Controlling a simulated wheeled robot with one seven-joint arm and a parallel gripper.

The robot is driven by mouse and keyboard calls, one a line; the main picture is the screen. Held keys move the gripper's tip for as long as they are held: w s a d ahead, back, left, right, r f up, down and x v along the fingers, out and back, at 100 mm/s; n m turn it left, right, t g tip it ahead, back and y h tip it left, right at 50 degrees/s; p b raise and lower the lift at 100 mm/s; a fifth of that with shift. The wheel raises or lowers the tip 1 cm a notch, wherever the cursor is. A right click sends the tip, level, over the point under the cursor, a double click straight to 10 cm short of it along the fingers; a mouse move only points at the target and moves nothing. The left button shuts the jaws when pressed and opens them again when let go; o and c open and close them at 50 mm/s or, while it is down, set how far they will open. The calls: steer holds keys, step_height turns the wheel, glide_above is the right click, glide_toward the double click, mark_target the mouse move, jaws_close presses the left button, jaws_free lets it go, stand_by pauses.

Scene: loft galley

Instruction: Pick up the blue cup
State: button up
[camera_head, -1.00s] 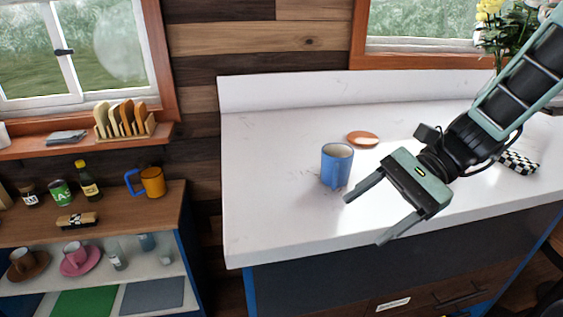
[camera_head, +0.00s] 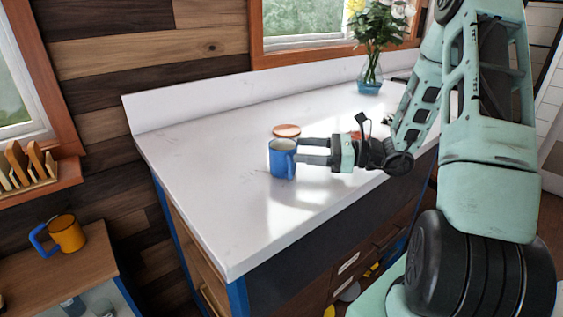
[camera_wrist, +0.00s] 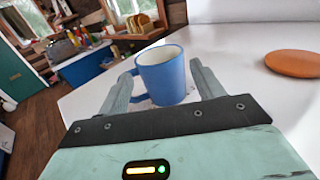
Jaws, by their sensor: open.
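The blue cup (camera_head: 280,160) stands upright on the white counter, with a pale inside. Its handle shows at the front right in the head view. My gripper (camera_head: 302,152) is open and level at the cup's right side, its fingers pointing left at the cup. In the wrist view the cup (camera_wrist: 163,76) stands just ahead, between and slightly beyond the tips of my gripper (camera_wrist: 162,80). Its handle faces left there, close to the left finger. I cannot tell whether a finger touches the cup.
A round orange-brown disc (camera_head: 287,130) lies on the counter just behind the cup. A flower vase (camera_head: 371,75) stands at the back right. The counter's (camera_head: 215,220) front left is clear. An orange mug with a blue handle (camera_head: 67,233) stands on the lower wooden shelf unit at left.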

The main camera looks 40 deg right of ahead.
mark_target(277, 155)
steer(key=shift+f, duration=0.95)
steer(key=shift+w+a, duration=0.2)
steer(key=shift+a, duration=0.05)
steer(key=shift+p+x, duration=0.9)
steer(key=shift+x, duration=2.55)
steer(key=shift+d+f, duration=0.1)
steer(key=shift+f, duration=0.05)
steer(key=c, duration=0.8)
steer(key=shift+o, duration=0.2)
